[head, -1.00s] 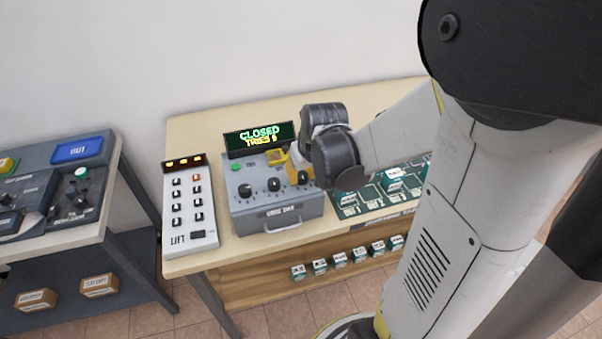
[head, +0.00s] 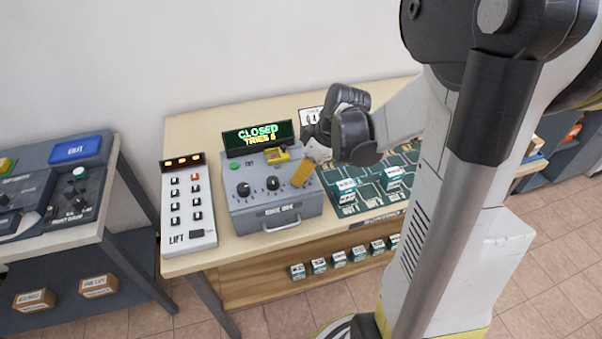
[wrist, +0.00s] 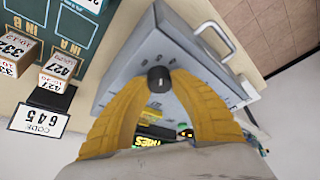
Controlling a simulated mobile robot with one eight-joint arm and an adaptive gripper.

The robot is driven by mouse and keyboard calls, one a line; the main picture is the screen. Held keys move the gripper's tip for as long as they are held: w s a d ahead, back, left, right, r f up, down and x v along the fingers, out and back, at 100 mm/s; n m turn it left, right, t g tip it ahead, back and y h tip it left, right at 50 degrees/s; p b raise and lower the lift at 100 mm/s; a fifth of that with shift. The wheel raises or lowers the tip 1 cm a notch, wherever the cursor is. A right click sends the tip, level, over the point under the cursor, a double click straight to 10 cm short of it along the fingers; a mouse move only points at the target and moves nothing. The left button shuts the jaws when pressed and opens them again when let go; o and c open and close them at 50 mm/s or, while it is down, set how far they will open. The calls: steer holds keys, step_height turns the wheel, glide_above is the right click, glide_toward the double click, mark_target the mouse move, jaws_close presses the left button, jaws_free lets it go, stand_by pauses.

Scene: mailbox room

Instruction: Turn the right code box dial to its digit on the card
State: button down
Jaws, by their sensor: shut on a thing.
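The grey code box (head: 278,213) stands on the table with a row of black dials on its sloped top. The left dial (head: 243,189) and middle dial (head: 273,183) are free in the head view. The right dial is hidden there behind the yellow fingers of my gripper (head: 296,170). In the wrist view my gripper (wrist: 161,75) is shut on a black dial (wrist: 159,80), with one finger on each side. The dial's digit is unclear. The code card (wrist: 41,119) seems to read 645. The display (head: 258,137) reads CLOSED above a tries count.
The white LIFT keypad (head: 188,205) stands close to the left of the box. A green board (head: 372,195) with small labelled boxes lies to the right. A handle (head: 280,222) sticks out of the box front.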

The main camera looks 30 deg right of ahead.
steer(key=shift+n, duration=0.3)
steer(key=c, duration=1.1)
jaws_free()
steer(key=v, duration=1.2)
steer(key=shift+w, duration=0.1)
